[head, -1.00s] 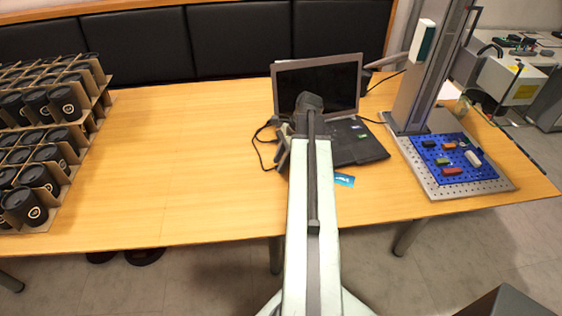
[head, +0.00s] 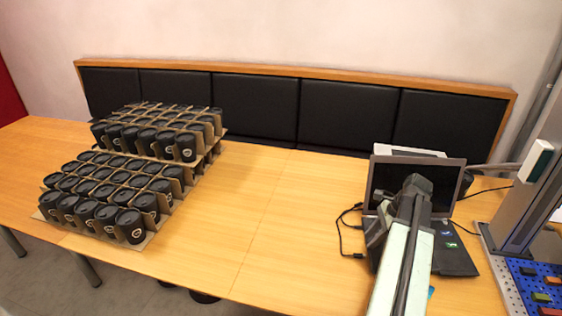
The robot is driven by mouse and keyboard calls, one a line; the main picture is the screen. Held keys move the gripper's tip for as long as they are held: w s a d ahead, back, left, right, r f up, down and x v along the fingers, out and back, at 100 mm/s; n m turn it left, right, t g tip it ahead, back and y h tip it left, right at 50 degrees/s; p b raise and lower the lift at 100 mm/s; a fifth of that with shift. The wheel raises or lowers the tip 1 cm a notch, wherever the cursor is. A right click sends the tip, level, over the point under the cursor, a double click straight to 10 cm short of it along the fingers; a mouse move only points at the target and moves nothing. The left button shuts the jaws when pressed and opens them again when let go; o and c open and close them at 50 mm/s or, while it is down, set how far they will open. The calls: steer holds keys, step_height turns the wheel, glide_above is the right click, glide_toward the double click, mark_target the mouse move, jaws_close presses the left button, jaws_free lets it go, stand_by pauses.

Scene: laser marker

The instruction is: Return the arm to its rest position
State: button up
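My arm (head: 395,265) rises from the bottom edge at the right of the head view, pale green-white with a dark strip along it. Its dark end, with my gripper (head: 375,228), is in front of an open black laptop (head: 456,262). The fingers are small and dark against the laptop and cables, so I cannot tell whether they are open or shut. The arm hides part of the laptop's screen and keyboard.
Black cups (head: 133,226) stand in cardboard dividers on the left of the wooden table (head: 240,245). The laser marker's column (head: 528,190) and blue perforated plate (head: 522,276) are at the right. The table between cups and laptop is clear.

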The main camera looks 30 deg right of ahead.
steer(key=w+a+n+g+p, duration=0.15)
steer(key=w+a, duration=0.25)
steer(key=a, duration=0.4)
steer(key=w+a+r+n, duration=0.1)
steer(key=w+a+n, duration=0.1)
steer(key=w+a, duration=0.35)
steer(key=w+a+n+g, duration=0.1)
steer(key=w+a+n, duration=0.15)
steer(key=a, duration=0.65)
steer(key=a+n+h+p, duration=0.1)
steer(key=a+n+h, duration=0.3)
steer(key=a+n, duration=1.4)
steer(key=shift+s+a, duration=0.2)
steer(key=shift+a, duration=0.05)
steer(key=shift+d, duration=0.1)
